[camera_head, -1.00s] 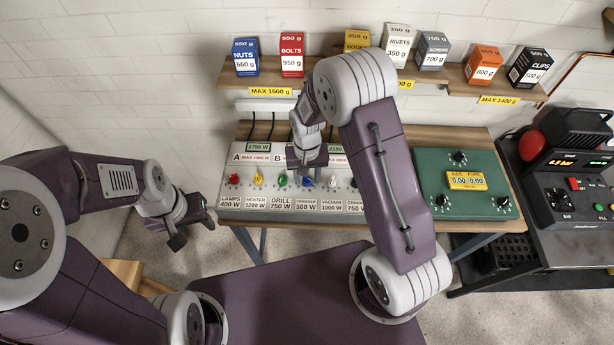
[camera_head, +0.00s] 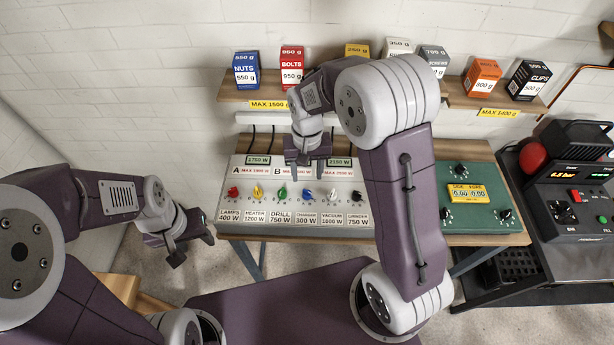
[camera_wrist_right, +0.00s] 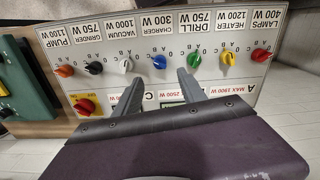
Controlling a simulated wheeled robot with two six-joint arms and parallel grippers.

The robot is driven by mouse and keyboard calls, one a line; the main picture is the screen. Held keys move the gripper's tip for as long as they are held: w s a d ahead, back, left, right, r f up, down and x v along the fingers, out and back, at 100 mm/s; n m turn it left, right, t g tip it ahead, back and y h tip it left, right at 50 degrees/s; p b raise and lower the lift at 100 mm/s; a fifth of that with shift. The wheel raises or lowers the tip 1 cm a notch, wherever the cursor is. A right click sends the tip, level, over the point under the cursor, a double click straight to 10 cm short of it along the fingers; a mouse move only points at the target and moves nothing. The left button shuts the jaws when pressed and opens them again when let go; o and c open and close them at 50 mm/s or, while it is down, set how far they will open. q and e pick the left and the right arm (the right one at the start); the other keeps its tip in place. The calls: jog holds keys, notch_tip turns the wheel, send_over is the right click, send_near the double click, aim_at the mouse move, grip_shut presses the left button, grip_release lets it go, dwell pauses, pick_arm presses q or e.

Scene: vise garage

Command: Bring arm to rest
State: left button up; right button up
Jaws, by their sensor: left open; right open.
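My right gripper (camera_head: 307,172) is open and empty, in front of the upper middle of the white switch panel (camera_head: 262,197). In the right wrist view its two fingers (camera_wrist_right: 160,82) are spread before the panel, with nothing between them; the blue knob (camera_wrist_right: 159,62) shows just beyond the tips. Whether the fingers touch the panel cannot be told. My right arm is bent, its large elbow joint high in front of the shelf. My left gripper (camera_head: 192,246) is open and empty over the floor, left of the bench.
The bench (camera_head: 480,240) also carries a green panel (camera_head: 470,200) with knobs and a display. A wall shelf (camera_head: 450,92) above holds several boxes, some partly hidden behind my right arm. A black device (camera_head: 570,200) stands at the right. Floor left of the bench looks clear.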

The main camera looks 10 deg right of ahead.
dwell(0.3)
jog(key=s+d+n+t, duration=0.1)
jog(key=s+d, duration=0.4)
jog(key=s, duration=0.7)
jog(key=shift+s+d+b, duration=0.3)
jog(key=shift+s+d, duration=0.1)
jog(key=shift+s, duration=0.25)
jog(key=shift+w, duration=0.1)
